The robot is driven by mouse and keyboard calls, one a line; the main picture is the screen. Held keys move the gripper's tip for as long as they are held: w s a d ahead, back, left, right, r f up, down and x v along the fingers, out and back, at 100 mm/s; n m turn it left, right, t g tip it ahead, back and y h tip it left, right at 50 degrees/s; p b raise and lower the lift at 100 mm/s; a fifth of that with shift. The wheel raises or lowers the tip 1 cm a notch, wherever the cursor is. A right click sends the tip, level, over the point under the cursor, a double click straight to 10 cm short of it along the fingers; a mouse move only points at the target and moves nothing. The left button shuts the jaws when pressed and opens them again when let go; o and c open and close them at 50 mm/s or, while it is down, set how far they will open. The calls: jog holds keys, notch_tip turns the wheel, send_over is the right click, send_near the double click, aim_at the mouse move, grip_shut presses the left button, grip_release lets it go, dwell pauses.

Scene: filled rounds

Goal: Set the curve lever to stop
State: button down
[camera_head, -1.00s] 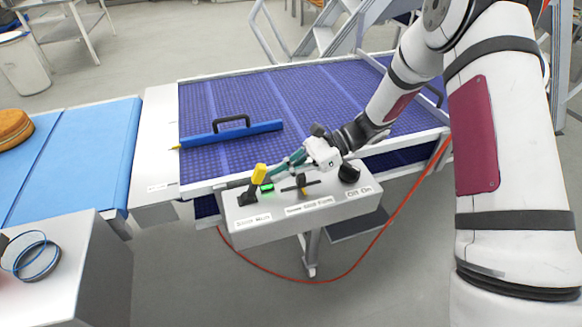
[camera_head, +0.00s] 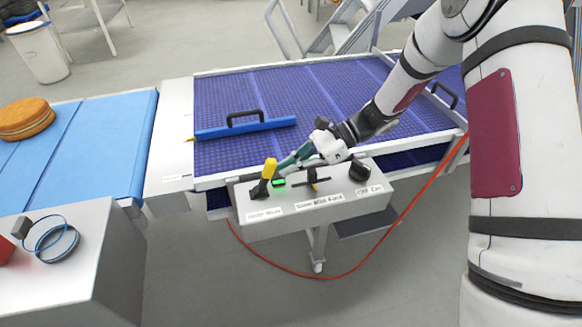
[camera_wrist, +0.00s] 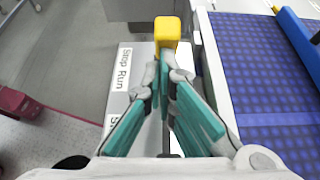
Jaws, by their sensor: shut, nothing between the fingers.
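The lever with a yellow handle (camera_head: 270,168) stands at the left end of the grey control box (camera_head: 330,216). Its handle leans slightly right of its black base. The wrist view shows the yellow handle (camera_wrist: 167,31) just ahead of my fingertips, and a "Stop Run" label (camera_wrist: 123,72) to its left. My gripper (camera_head: 281,168) is shut and empty, close against the right side of the handle; I cannot tell if they touch. The fingertips (camera_wrist: 166,62) hide the lever's lower part in the wrist view.
A middle selector (camera_head: 312,180) and a black knob (camera_head: 359,170) share the box. Behind it is a purple conveyor (camera_head: 340,90) with a blue bar (camera_head: 245,130). A blue belt (camera_head: 110,150) carries an orange-brown round (camera_head: 26,119). A red cable (camera_head: 420,192) hangs at right.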

aim_at(272, 163)
jog(key=a+r+h+p, duration=0.1)
jog(key=a+h, duration=0.1)
jog(key=s+a+r+t+h+p, duration=0.1)
jog(key=h+p, duration=0.1)
jog(key=shift+s+a+r, duration=0.15)
jog(key=shift+a+r, duration=0.2)
jog(key=shift+r, duration=0.05)
jog(key=a+h, duration=0.1)
jog(key=a+h+p, duration=0.1)
jog(key=a+t+h, duration=0.1)
jog(key=shift+s+r+p, duration=0.2)
jog(key=shift+s+p, duration=0.1)
jog(key=shift+p, duration=0.05)
jog(key=shift+s+a, duration=0.15)
jog(key=shift+a, duration=0.3)
jog(key=shift+r, duration=0.1)
